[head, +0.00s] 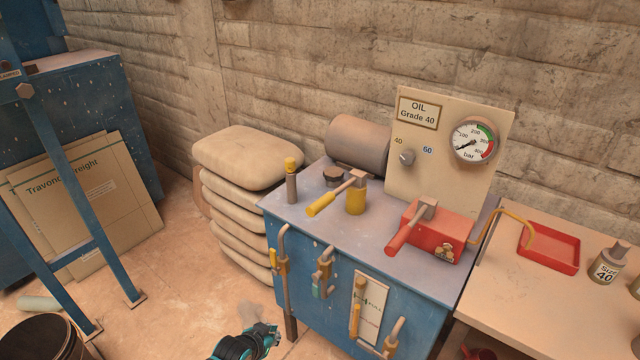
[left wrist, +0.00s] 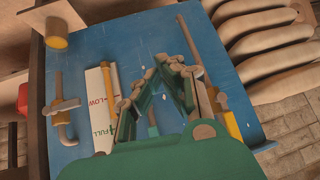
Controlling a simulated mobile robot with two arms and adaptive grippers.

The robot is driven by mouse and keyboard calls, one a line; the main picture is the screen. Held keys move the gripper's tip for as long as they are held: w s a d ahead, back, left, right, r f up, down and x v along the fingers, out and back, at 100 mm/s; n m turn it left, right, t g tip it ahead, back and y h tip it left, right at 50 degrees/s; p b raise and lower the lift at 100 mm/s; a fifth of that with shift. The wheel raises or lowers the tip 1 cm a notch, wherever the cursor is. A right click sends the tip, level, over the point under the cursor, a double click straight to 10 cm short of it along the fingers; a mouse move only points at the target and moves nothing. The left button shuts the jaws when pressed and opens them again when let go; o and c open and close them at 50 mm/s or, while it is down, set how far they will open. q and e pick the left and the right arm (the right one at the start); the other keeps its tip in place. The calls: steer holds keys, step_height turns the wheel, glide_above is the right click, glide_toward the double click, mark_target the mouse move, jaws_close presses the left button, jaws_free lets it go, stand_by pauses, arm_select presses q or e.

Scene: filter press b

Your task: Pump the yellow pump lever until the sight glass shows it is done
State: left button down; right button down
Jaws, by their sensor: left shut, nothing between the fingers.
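The yellow pump lever (head: 322,202) lies slanted on top of the blue cabinet, joined to a yellow pump body (head: 355,201). The panel marked FULL (head: 368,308) is on the cabinet's front, beside yellow-handled pipes. It also shows upside down in the left wrist view (left wrist: 100,108), with FULL and LOW marks. I cannot read a level in a sight glass there. My left gripper (head: 272,331) is low in front of the cabinet, well below the lever and apart from it. In the left wrist view its green fingers (left wrist: 160,75) converge, empty. My right gripper is not in view.
A red pump with a red lever (head: 408,229) stands right of the yellow one. A gauge (head: 473,142) and selector knob (head: 407,157) are on the board behind. Stacked sacks (head: 243,160) stand left of the cabinet. A side table (head: 530,300) holds a red tray (head: 548,249).

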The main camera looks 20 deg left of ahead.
arm_select(q)
steer(key=w+d+r+m+t+h+p, duration=0.15)
steer(key=w+r, duration=0.25)
steer(key=r, duration=0.8)
steer(key=w+d+r+t+p, duration=0.15)
steer(key=w+r, duration=0.35)
steer(key=r, duration=0.6)
steer(key=d+r+m+t+h+p, duration=0.2)
steer(key=d+r, duration=0.1)
steer(key=r, duration=1.7)
steer(key=shift+s, duration=0.25)
steer(key=shift+w, duration=0.1)
steer(key=p, duration=0.4)
glide_above(320, 207)
step_height(320, 207, down, 6)
steer(key=shift+f, duration=0.55)
